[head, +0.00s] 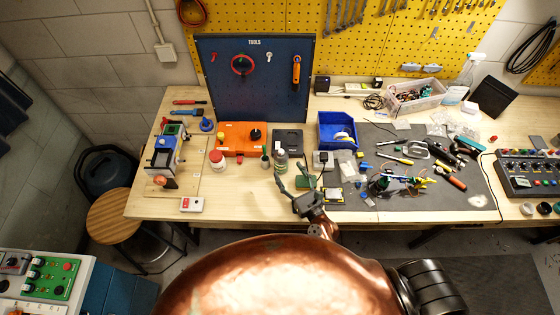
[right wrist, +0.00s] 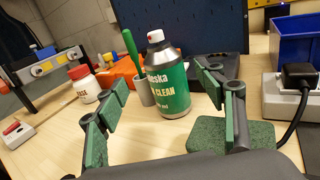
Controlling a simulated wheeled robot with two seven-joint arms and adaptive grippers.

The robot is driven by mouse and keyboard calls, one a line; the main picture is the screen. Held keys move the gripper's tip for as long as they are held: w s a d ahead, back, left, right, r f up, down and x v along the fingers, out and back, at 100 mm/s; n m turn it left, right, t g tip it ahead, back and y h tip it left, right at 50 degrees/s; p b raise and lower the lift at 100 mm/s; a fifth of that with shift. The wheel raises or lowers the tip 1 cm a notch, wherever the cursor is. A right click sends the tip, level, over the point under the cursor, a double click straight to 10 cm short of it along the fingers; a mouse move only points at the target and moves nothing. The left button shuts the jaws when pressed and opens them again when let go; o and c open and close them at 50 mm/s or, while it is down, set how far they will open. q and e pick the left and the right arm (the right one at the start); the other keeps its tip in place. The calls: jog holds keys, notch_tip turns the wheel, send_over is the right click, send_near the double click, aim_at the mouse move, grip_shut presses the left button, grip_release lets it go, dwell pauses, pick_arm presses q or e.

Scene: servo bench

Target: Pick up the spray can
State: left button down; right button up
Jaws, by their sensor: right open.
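In the right wrist view the spray can (right wrist: 172,82) has a grey shoulder, green label and a white cap with a red top. My right gripper (head: 293,178) is at the front of the bench, on the near side of the can. In the right wrist view my right gripper (right wrist: 165,108) is open, with green-padded fingers spread wide. The can shows ahead in the gap, apart from both fingers. My left gripper is not in view.
A grey cup (right wrist: 145,90) with a green-handled tool stands close left of the can. A white jar (right wrist: 84,84) with a red lid is farther left. A white power strip (right wrist: 290,95) with a black plug lies right. A blue bin (head: 337,130) stands behind.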

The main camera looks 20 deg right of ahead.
aim_at(285, 163)
jog(key=shift+x, duration=0.75)
jog(key=shift+w+f, duration=0.1)
jog(key=shift+w, duration=0.5)
jog(key=p+x, duration=0.1)
jog(key=x, duration=0.3)
jog(key=shift+w+d, duration=0.1)
jog(key=shift+w, duration=0.35)
jog(key=shift+c, duration=0.8)
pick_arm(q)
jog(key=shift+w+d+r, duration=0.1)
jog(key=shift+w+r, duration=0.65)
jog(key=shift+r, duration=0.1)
pick_arm(e)
jog(key=c, duration=1.4)
